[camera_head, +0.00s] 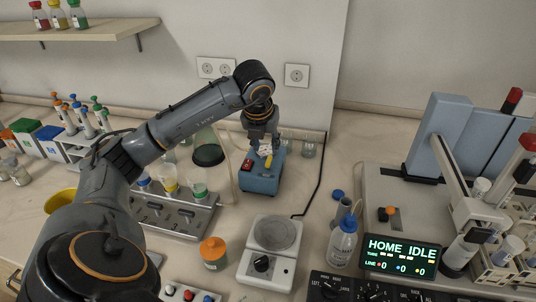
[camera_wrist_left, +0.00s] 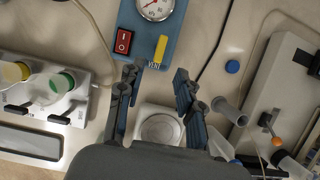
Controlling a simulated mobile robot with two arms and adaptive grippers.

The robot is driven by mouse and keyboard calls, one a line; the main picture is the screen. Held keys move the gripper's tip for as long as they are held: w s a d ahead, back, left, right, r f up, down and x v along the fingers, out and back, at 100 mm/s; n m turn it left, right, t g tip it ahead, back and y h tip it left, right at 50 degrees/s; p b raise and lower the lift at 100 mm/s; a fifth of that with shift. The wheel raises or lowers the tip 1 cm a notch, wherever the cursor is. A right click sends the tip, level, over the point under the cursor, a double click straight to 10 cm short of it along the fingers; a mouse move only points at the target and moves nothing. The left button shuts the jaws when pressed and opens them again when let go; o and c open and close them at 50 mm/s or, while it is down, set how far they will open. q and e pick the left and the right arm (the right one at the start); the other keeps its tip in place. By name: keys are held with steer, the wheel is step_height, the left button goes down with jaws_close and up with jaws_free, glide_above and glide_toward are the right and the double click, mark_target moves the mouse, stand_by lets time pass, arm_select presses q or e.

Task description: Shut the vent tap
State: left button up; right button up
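The vent tap is a small yellow lever (camera_wrist_left: 161,48) on a blue box (camera_wrist_left: 185,14), beside a "VENT" label. In the left wrist view the lever lies nearly along the box, tilted slightly. In the head view the yellow lever (camera_head: 268,161) shows just below my left gripper (camera_head: 262,146), which hangs over the blue box (camera_head: 259,183). In the wrist view my left gripper (camera_wrist_left: 156,78) has its fingers apart with nothing between them. The lever lies ahead of the fingertips, and I see no contact. My right gripper is in neither view.
A red switch (camera_wrist_left: 124,41) and a round gauge (camera_wrist_left: 155,8) share the box with the lever. A rack with capped tubes (camera_head: 165,212) stands left of the box. A white balance (camera_head: 268,262) stands in front. A black cable (camera_head: 318,180) runs to the right.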

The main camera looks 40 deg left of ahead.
mark_target(268, 160)
arm_select(q)
steer(key=p+x, duration=0.1)
steer(key=x, duration=0.6)
steer(key=shift+w+a+f, duration=0.1)
steer(key=shift+w+f, duration=0.05)
steer(key=shift+f, duration=0.05)
jaws_close()
